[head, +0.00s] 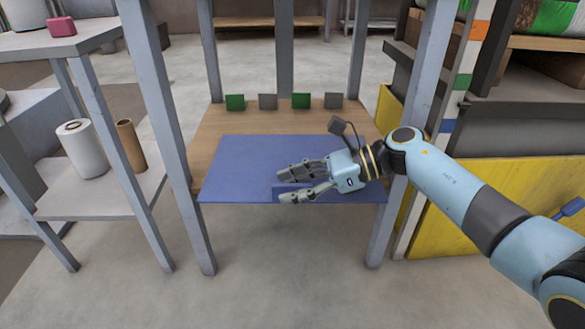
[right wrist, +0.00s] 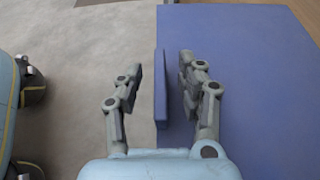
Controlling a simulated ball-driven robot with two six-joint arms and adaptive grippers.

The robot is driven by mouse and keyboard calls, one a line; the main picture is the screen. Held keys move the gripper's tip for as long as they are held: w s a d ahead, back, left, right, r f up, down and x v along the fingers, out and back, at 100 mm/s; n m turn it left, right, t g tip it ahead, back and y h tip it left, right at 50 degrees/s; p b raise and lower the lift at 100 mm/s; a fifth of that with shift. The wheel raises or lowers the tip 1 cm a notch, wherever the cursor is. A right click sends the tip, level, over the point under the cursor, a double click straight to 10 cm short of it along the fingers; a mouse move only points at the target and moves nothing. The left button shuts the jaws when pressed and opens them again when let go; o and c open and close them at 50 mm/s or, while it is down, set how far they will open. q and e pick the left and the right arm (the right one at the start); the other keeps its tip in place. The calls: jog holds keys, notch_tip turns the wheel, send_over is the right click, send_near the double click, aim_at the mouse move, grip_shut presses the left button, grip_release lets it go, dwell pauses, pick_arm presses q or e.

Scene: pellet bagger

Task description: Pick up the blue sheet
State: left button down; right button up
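The blue sheet (head: 240,165) lies flat on a wooden shelf, reaching its front edge. It also fills much of the right wrist view (right wrist: 250,80). A narrow blue strip (right wrist: 160,90) stands along the sheet's front edge and looks like part of it. My right gripper (head: 300,183) is over the front middle of the sheet, pointing left. In the right wrist view the gripper (right wrist: 160,82) is open, one finger on each side of the strip, with gaps showing on both sides. The fingers partly hide the strip in the head view. My left gripper is not in view.
Two green blocks (head: 235,102) and two grey blocks (head: 267,101) stand along the shelf's back. Grey posts (head: 198,222) flank the shelf (head: 215,121). A side rack at left holds a white roll (head: 82,150) and a brown tube (head: 131,145). A yellow panel (head: 470,200) stands at right.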

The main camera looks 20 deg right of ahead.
grip_shut()
dwell(0.3)
jog(key=shift+r, duration=0.15)
dwell(0.3)
